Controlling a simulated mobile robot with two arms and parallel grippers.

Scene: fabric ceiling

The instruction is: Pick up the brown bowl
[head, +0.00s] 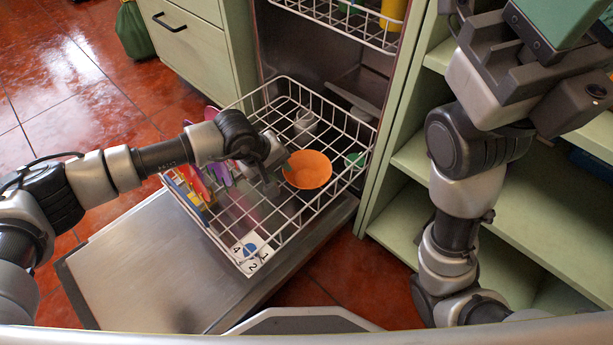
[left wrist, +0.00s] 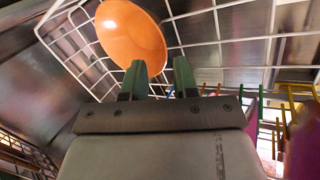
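An orange bowl (head: 307,170) sits in the white wire rack of the open dishwasher, toward the rack's right side; no bowl that looks plainly brown shows. My left gripper (head: 277,172) is over the rack, close to the bowl's left side. In the left wrist view, its two green fingers (left wrist: 160,75) stand apart with nothing between them. The orange bowl (left wrist: 131,34) is just beyond and left of the fingertips there. Whether a finger touches the rim is unclear. My right gripper (head: 565,25) is raised at the top right, cut off by the frame, its fingers unclear.
The wire rack (head: 215,237) also holds pink and purple utensils (head: 200,183), a clear glass (head: 305,122), a small green item (head: 355,160) and number cards (head: 251,252). The open dishwasher door (head: 150,270) lies below. Green shelves (head: 500,215) stand at the right.

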